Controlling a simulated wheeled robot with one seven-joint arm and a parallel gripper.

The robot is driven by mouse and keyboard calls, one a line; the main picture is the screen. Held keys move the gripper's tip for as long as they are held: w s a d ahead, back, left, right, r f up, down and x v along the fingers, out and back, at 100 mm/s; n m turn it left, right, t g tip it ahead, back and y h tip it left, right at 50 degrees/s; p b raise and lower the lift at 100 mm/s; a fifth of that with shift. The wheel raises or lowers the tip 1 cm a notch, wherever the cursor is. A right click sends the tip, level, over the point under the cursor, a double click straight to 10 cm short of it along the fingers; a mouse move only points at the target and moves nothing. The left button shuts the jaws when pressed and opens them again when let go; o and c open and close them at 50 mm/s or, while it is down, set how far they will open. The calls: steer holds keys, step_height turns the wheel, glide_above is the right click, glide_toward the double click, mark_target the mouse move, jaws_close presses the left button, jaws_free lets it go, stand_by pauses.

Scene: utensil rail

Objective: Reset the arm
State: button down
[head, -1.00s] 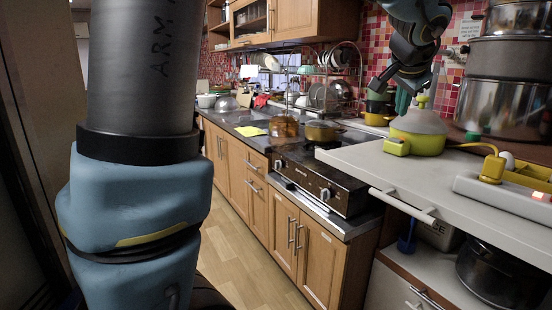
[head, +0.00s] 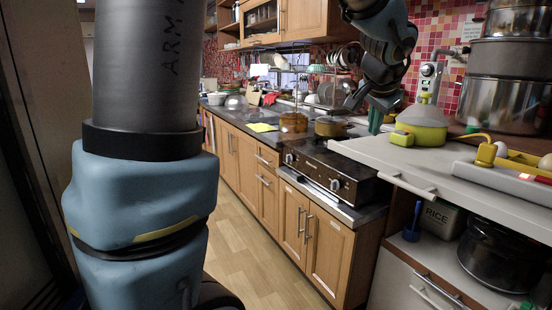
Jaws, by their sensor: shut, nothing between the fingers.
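My gripper (head: 356,100) hangs from the blue-grey and black arm at the upper right of the head view. It is shut and empty. It is in the air, left of the green-and-grey kettle-like pot (head: 422,125) and in front of the stove side of the kitchen.
A stove (head: 325,170) and a brass-coloured pot (head: 331,127) lie beyond. Open floor (head: 250,245) shows at centre.

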steer(key=s+a+f+n+g+y, duration=0.1)
steer(key=a+f+n+g, duration=0.15)
steer(key=a+f, duration=0.5)
steer(key=s+a+f+n+g+y, duration=0.1)
steer(key=a+f+n, duration=0.25)
steer(key=a, duration=0.65)
steer(key=s+a+f+n+g, duration=0.2)
steer(key=s+a+f+n, duration=0.3)
steer(key=s+a+f, duration=0.3)
steer(key=s+a, duration=0.1)
steer(key=a, duration=0.3)
steer(key=shift+s+f, duration=0.2)
steer(key=shift+s, duration=0.05)
